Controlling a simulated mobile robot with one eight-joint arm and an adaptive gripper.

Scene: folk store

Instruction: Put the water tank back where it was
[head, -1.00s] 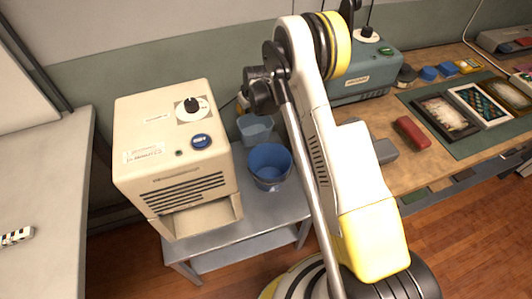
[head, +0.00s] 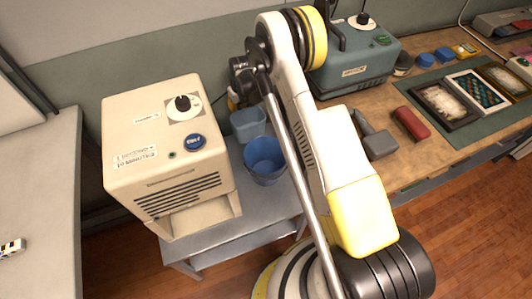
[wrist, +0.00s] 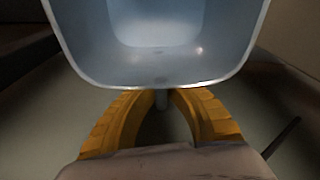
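The water tank appears to be the translucent blue-grey open container (head: 247,122) behind the blue bucket and right of the cream machine in the head view. In the wrist view the tank (wrist: 160,65) fills the top, its open inside facing the camera. My gripper (wrist: 162,98) has its yellow fingers closed in under the tank's near rim, around a narrow grey part that looks like its handle. The tips are partly hidden by the rim. In the head view my gripper is mostly hidden behind my arm. Whether the tank touches the table cannot be told.
The cream machine (head: 165,140) with dial, blue button and open recess stands on a grey metal table (head: 225,232). The blue bucket (head: 265,158) is close beside the tank. A wooden bench with a teal machine (head: 355,70), a red case (head: 411,123) and frames is at right.

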